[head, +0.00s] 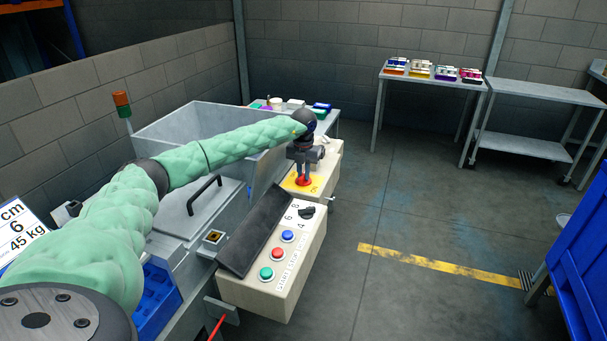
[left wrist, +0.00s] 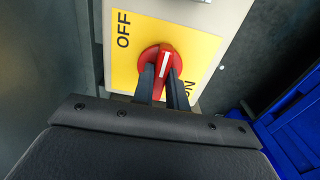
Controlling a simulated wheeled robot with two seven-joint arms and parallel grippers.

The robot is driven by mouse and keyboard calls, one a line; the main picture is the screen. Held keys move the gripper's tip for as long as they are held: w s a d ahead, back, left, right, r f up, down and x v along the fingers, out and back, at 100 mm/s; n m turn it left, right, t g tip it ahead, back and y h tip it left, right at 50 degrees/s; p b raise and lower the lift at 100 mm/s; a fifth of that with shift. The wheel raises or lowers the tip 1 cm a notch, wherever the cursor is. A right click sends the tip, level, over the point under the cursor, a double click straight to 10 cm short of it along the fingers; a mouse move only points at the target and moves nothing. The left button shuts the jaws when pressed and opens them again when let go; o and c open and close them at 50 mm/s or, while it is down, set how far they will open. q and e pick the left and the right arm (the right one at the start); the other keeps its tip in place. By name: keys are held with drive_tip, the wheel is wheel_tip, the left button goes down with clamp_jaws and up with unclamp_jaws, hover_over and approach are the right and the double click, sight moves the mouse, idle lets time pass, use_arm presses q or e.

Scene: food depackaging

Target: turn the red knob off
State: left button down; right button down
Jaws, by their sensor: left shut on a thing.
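The red knob (left wrist: 160,60) sits on a yellow plate (left wrist: 200,45) with OFF printed at the upper left and ON at the lower right in the left wrist view. The white line on the knob stands nearly upright in that view, pointing at neither word directly. My left gripper (left wrist: 162,88) is shut on the knob, one dark finger on each side. In the head view, the left gripper (head: 303,169) points down onto the red knob (head: 303,181) on the yellow plate (head: 290,184). My right gripper is not in view.
A control box (head: 285,285) with blue, red and green buttons and a black selector stands in front of the knob. A grey bin (head: 165,125) is behind my left arm. A blue container (head: 580,260) is at the right. The floor between is clear.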

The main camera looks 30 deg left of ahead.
sight(303, 174)
use_arm(q)
drive_tip(key=shift+w+r, duration=0.1)
drive_tip(key=shift+r, duration=0.05)
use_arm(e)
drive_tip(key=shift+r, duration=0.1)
use_arm(q)
drive_tip(key=c, duration=1.4)
unclamp_jaws()
